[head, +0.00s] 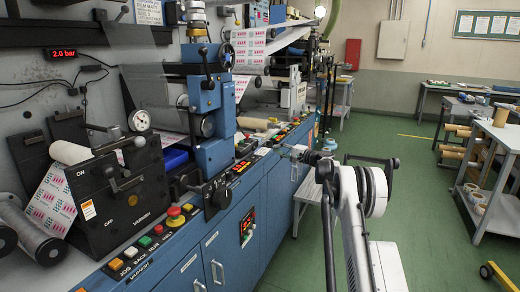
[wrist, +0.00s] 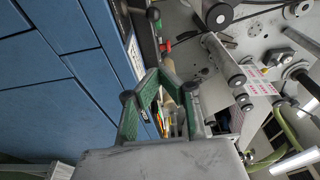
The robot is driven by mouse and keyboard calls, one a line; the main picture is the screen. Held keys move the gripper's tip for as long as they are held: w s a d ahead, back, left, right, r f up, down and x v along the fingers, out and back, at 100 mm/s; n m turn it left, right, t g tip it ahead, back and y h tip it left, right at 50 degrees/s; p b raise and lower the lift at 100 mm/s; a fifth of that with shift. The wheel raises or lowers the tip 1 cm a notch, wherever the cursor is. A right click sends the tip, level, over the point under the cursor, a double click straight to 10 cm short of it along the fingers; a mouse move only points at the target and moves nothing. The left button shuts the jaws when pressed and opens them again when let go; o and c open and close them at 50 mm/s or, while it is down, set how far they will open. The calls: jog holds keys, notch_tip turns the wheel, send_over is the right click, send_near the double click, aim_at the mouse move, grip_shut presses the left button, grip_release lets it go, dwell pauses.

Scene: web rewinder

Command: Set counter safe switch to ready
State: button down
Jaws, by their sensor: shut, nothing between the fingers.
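A small dark panel with a red lit display (head: 247,221) is set in the blue cabinet front. It may be the counter, but no READY label is readable, so I cannot tell which control is the safe switch or its position. My gripper (head: 284,149) is shut and empty, out beside the machine's front edge, to the right of and above that panel. In the wrist view my gripper's green-edged fingers (wrist: 158,72) come together near the machine's front edge. The display panel cannot be made out in the wrist view.
A button row with a red emergency stop (head: 175,214) runs along the machine's front edge. A black ON/OFF unwind unit (head: 110,195) stands at left. Handles stick out from the blue cabinet (head: 205,262). The green floor (head: 425,215) is open before a shelf cart (head: 490,180).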

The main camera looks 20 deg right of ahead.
jog(key=b+x, duration=0.2)
jog(key=x, duration=0.8)
jog(key=shift+s+a+r+p, duration=0.1)
jog(key=shift+a+r+p, duration=0.05)
jog(key=shift+p, duration=0.15)
jog(key=shift+s+a+p, duration=0.4)
jog(key=shift+s+p, duration=0.05)
jog(key=shift+p, duration=0.1)
jog(key=shift+s+a, duration=0.8)
jog(key=shift+s, duration=0.1)
jog(key=shift+a, duration=0.15)
